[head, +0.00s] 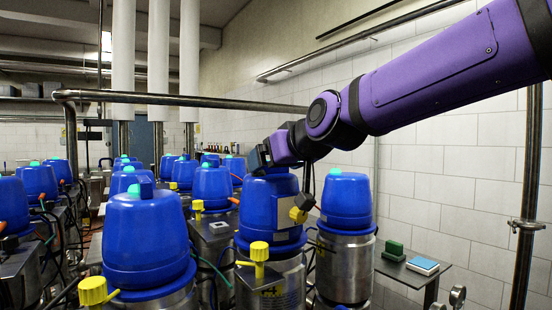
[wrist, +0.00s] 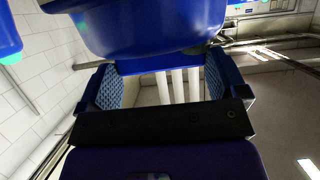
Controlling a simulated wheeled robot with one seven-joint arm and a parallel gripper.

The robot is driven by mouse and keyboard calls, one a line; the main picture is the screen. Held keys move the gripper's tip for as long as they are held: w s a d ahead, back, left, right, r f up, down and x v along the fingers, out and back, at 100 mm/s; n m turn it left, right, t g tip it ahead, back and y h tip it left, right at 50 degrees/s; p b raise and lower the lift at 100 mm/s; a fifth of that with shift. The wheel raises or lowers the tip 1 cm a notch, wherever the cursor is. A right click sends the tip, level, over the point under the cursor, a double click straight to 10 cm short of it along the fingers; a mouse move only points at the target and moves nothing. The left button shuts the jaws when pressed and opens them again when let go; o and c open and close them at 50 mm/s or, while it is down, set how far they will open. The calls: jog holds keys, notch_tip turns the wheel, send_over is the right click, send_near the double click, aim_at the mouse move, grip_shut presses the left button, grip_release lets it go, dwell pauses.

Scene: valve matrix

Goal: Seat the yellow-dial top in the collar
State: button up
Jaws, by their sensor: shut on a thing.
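My gripper (head: 263,160) is shut on the blue top (head: 268,205), holding it from above. In the wrist view its two blue padded fingers (wrist: 157,80) close on a blue grip at the blue dome (wrist: 150,25). A yellow dial (head: 298,214) shows at the dome's right side. The top is upright over a steel body (head: 280,285) in the front middle. The collar itself is hidden behind the top's lower rim, so I cannot tell whether the top is seated or slightly above it.
A blue-topped vessel (head: 346,205) stands close on the right, and a larger one (head: 148,235) at front left. A yellow handle (head: 259,251) stands before the steel body. Several similar vessels fill the rows behind.

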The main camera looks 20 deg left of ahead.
jog(key=shift+f, duration=0.75)
jog(key=o, duration=1.3)
jog(key=v, duration=1.1)
jog(key=shift+a, duration=0.1)
jog(key=s+d+f+m+h, duration=0.2)
jog(key=d+f, duration=0.1)
jog(key=d, duration=0.5)
jog(key=s+d+f+m+h, duration=0.1)
jog(key=s+d+f+h, duration=0.15)
jog(key=d, duration=0.65)
jog(key=s+d+f+m+h, duration=0.15)
jog(key=d+f, duration=0.25)
jog(key=d, duration=0.4)
jog(key=s+d+f+m+g+h, duration=0.1)
jog(key=s+d+f, duration=0.2)
jog(key=s+d, duration=0.1)
jog(key=s+d+f+m+g+h, duration=0.1)
jog(key=s+d+f+m+h, duration=0.1)
jog(key=s+d+f, duration=0.1)
jog(key=s+d+f+m+g+h, duration=0.1)
jog(key=s+d+f+m, duration=0.1)
jog(key=d, duration=0.5)
jog(key=shift+s+d+f+m+g, duration=0.2)
jog(key=shift+s+f, duration=0.2)
jog(key=shift+s, duration=0.3)
jog(key=shift+s+d+f+m+g, duration=0.15)
jog(key=shift+s+f, duration=0.25)
jog(key=shift+s, duration=0.3)
